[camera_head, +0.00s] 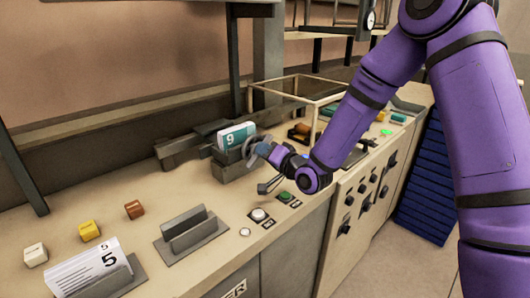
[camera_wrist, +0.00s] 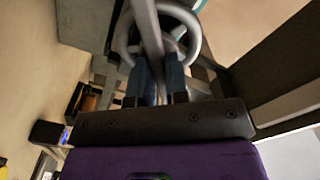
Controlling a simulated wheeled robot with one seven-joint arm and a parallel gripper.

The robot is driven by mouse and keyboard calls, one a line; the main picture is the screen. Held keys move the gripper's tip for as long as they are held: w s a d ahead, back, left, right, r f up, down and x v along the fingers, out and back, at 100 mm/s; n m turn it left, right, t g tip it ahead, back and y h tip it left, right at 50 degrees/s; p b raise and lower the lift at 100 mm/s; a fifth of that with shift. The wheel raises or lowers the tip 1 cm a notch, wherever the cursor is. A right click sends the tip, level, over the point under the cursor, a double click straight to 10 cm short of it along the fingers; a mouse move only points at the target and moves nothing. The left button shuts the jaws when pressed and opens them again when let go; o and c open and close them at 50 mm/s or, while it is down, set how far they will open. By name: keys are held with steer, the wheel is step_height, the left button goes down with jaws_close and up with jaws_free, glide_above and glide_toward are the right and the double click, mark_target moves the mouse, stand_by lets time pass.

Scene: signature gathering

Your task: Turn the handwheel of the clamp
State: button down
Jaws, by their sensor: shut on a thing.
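The clamp (camera_head: 232,170) is a grey block on the bench that holds upright sheets (camera_head: 236,135) with a teal cover marked 9. Its grey spoked handwheel (camera_head: 249,149) faces my gripper (camera_head: 263,150). In the wrist view the handwheel (camera_wrist: 193,22) fills the top middle, its rim and spokes partly hidden by a grey bar and the fingers. My gripper (camera_wrist: 160,78) has its blue-grey fingers at the wheel, shut on part of it. Which part of the wheel lies between the fingertips is hard to see.
A second holder (camera_head: 190,232) stands empty in front. Sheets marked 5 (camera_head: 85,272) stand at the lower left near white, yellow and brown blocks. Push buttons (camera_head: 259,215) lie below my wrist. A wire-frame box (camera_head: 290,92) stands behind my arm.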

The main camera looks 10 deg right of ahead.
steer(key=shift+n, duration=0.3)
steer(key=c, duration=1.1)
jaws_free()
steer(key=v, duration=1)
steer(key=shift+s+d, duration=0.25)
steer(key=shift+s, duration=0.05)
